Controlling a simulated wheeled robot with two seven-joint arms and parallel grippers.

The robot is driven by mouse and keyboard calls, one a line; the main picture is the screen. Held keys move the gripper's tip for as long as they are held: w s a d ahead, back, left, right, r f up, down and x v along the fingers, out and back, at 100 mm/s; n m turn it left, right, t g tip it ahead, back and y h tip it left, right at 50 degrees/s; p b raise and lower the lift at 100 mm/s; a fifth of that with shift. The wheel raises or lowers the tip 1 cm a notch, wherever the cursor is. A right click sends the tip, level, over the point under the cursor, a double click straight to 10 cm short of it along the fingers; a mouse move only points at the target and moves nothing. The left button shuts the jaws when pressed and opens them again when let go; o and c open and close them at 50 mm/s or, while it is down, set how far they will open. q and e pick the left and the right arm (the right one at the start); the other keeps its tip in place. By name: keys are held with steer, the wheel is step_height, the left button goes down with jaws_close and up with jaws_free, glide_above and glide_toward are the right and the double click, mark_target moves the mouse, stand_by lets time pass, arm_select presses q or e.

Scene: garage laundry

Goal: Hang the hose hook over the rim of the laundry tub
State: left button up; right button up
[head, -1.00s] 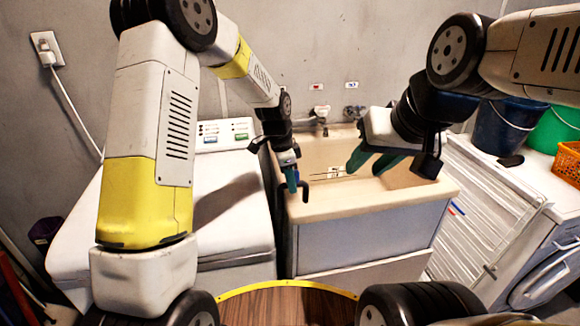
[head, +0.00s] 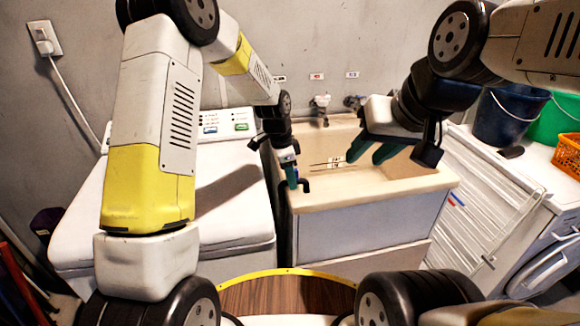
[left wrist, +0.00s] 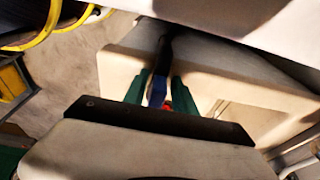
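The beige laundry tub (head: 400,190) stands in the middle, against the back wall. My left gripper (head: 291,182) is at its left rim, near the front left corner. It is shut on the dark hose hook (head: 306,185), whose curved end shows just right of the fingers at the rim. I cannot tell whether the hook rests on the rim. In the left wrist view, a blue piece (left wrist: 157,92) sits between the green fingers, with a dark hose (left wrist: 166,48) beyond it. My right gripper (head: 372,155) is empty, fingers apart, above the tub basin.
A white washing machine (head: 235,215) stands close left of the tub. Taps (head: 320,103) are on the wall behind. To the right are a white slatted rack (head: 480,205), blue bucket (head: 508,118) and orange basket (head: 568,155). A round wooden surface (head: 285,297) is in front.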

mark_target(286, 181)
arm_select(q)
steer(key=shift+s+f, duration=0.4)
steer(key=shift+s, duration=0.15)
steer(key=shift+r, duration=0.3)
steer(key=r, duration=0.2)
steer(key=a+r, duration=0.1)
steer(key=r, duration=0.4)
steer(key=shift+w+a+r, duration=0.2)
steer(key=shift+w+r, duration=0.05)
steer(key=shift+r, duration=0.05)
steer(key=s+a+r+n+t, duration=0.2)
steer(key=s+a+r+n, duration=0.55)
steer(key=r, duration=0.65)
steer(key=s+a+r+n+t, duration=0.1)
steer(key=s+a+r+n, duration=0.1)
steer(key=s, duration=0.7)
steer(key=s+a+r+n+t, duration=0.1)
steer(key=s+a+n, duration=0.3)
steer(key=s, duration=0.5)
steer(key=shift+a+r+n+t, duration=0.2)
steer(key=shift+r+n+t, duration=0.2)
steer(key=shift+n+t, duration=0.45)
arm_select(e)
steer(key=shift+o, duration=0.4)
